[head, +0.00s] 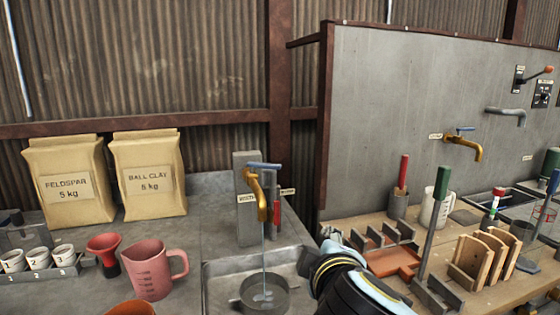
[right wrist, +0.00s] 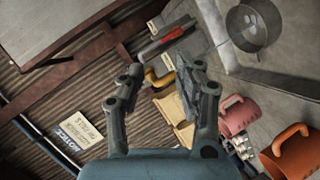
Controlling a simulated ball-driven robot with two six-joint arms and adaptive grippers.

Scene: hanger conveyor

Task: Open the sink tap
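The sink tap (head: 262,195) is a brass spout with a blue lever handle (head: 264,166) on a grey post. A thin stream of water (head: 264,245) falls from it into a round grey pan (head: 245,298) in the metal sink (head: 213,272). My right gripper (head: 335,241) is right of the sink, apart from the tap; its fingers show poorly in the head view. In the right wrist view my right gripper (right wrist: 160,80) is open and empty. The yellow tap (right wrist: 158,78) shows beyond and between its fingers, and the pan (right wrist: 252,25) is at upper right. My left gripper is not in view.
A pink jug (head: 151,274), a red funnel (head: 104,247) and two clay bags (head: 147,180) stand left of the sink. A second brass tap (head: 464,146) is on the grey panel. The wooden bench at right is crowded with tools (head: 440,200) and racks.

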